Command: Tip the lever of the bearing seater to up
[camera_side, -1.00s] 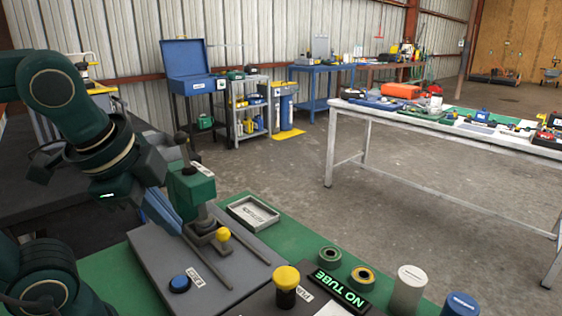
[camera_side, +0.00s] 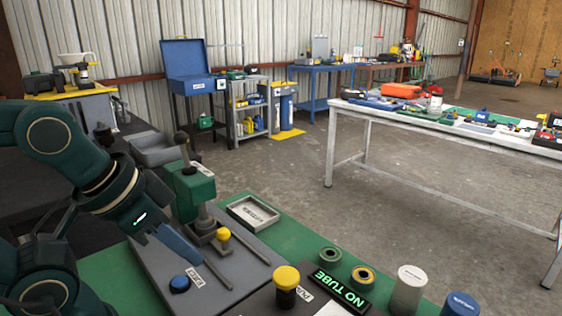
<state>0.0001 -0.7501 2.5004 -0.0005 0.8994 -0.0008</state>
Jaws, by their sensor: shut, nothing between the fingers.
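The bearing seater has a green head (camera_side: 193,188) on a grey post above a grey base plate (camera_side: 245,262). A dark handle with a round end (camera_side: 182,145) stands nearly upright at the head. A yellow ball knob (camera_side: 223,234) sits low in front of the post; I cannot tell which of these is the task's lever. My gripper (camera_side: 198,261) reaches in from the left with blue fingers, shut and empty. Its tips are low over the plate, left of the yellow knob and above the blue button (camera_side: 180,284). I cannot tell whether they touch anything.
A shallow grey tray (camera_side: 252,213) lies behind the plate.

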